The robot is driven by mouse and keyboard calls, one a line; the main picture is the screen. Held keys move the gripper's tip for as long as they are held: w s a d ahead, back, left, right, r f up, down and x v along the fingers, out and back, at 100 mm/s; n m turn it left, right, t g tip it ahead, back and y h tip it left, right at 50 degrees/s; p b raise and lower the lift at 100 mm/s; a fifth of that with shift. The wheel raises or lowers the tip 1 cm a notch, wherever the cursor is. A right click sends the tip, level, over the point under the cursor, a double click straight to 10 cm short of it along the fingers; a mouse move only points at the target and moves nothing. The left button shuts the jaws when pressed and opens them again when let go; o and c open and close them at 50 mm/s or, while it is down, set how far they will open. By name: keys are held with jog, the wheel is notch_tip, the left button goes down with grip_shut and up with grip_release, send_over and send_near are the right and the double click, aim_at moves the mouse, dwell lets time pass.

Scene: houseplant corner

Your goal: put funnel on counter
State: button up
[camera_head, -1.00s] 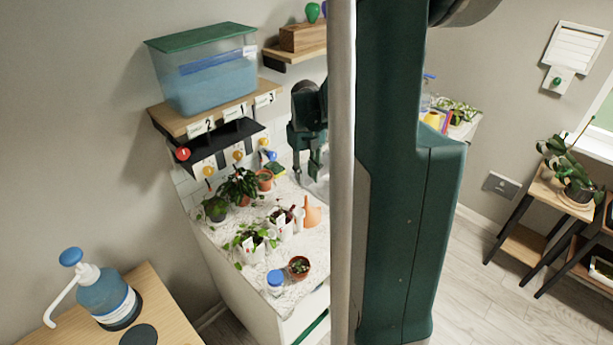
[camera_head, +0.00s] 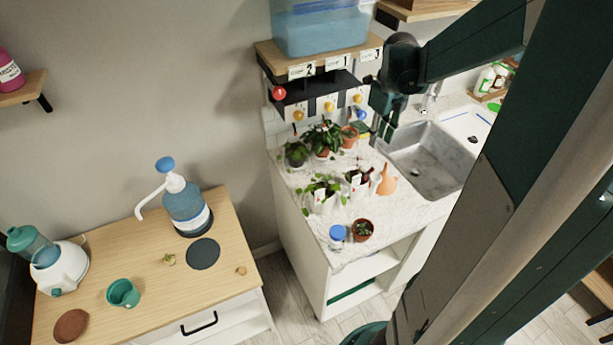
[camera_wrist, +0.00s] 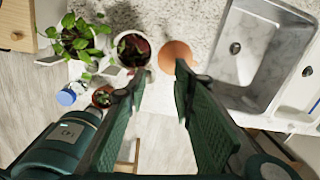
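An orange funnel (camera_head: 387,181) stands on the white marbled counter (camera_head: 412,207), between the potted plants and the sink. Its wide end seems to face down. In the wrist view the funnel (camera_wrist: 176,54) shows as a rounded orange shape just beyond my fingertips, near a white pot. My gripper (camera_head: 379,134) hangs above the back of the counter, beside the sink. In the wrist view my gripper (camera_wrist: 160,80) has its two fingers well apart with nothing between them. The gripper is apart from the funnel.
Several potted plants (camera_head: 322,140) crowd the counter's left half, with a blue-capped jar (camera_head: 337,235) at the front. The sink (camera_head: 432,160) lies right of the funnel. A shelf (camera_head: 322,62) with a blue bin hangs above. Bare counter shows right of the funnel.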

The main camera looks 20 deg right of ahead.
jog(key=s+a+r+n+t, duration=0.2)
jog(key=s+a+r+n, duration=0.1)
jog(key=a+n, duration=0.7)
jog(key=s+a+r+n+t, duration=0.2)
jog(key=s+a+n, duration=0.4)
jog(key=a+n, duration=0.5)
jog(key=s+a+r+n+t, duration=0.2)
jog(key=s+a+r+n, duration=0.2)
jog(key=a+n, duration=0.7)
jog(key=shift+s+r+n+t, duration=0.2)
jog(key=shift+r+n+t, duration=0.15)
jog(key=shift+n, duration=0.45)
